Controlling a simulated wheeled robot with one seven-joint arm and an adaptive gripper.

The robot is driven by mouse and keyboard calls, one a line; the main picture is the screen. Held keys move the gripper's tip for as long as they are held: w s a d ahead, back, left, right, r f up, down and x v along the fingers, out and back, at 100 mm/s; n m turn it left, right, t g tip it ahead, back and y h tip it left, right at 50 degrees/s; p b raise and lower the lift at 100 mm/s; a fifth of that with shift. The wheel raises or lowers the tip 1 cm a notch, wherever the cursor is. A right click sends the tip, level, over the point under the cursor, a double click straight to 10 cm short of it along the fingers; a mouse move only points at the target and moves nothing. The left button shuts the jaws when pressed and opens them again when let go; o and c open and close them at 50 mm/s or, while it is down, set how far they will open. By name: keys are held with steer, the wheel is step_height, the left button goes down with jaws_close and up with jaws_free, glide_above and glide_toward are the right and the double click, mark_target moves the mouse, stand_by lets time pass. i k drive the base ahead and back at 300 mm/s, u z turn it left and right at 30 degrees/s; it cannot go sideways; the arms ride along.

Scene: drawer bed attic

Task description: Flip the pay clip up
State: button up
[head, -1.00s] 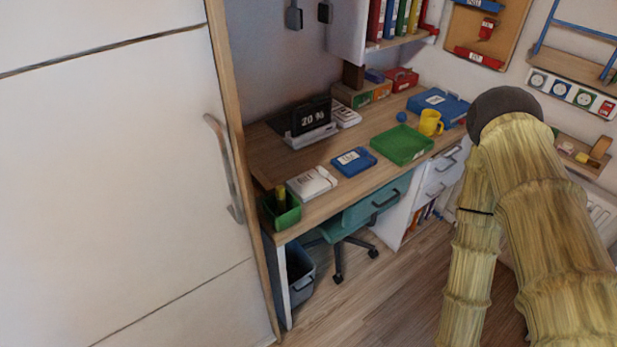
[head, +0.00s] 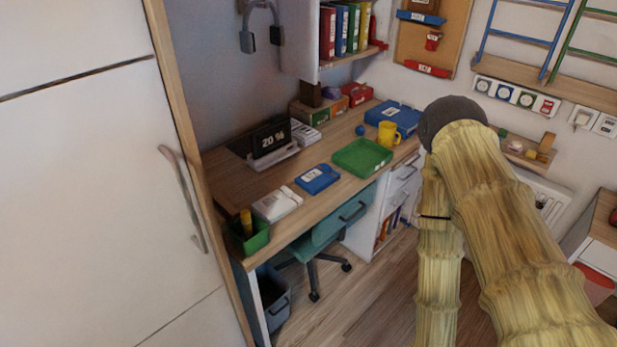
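I cannot make out which thing is the pay clip; the labels are too small to read. A black sign reading "20 %" (head: 270,138) stands tilted on a light base on the desk. Small red pieces (head: 433,41) hang on the cork board (head: 462,28) at the upper right, and a blue strip (head: 418,17) is near its left edge. My arm rises from the lower right and ends in view at a dark round part beside the desk's right end. My gripper's fingers are not visible.
A wooden desk (head: 225,185) holds a green tray (head: 362,158), blue boxes, a yellow mug (head: 389,133) and a white box (head: 277,204). A teal chair (head: 318,240) is tucked in front. A white door (head: 85,170) fills the left. Some floor (head: 350,310) is open.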

mark_target(432, 40)
steer(key=z, duration=0.55)
steer(key=i, duration=2.3)
steer(key=z, duration=0.2)
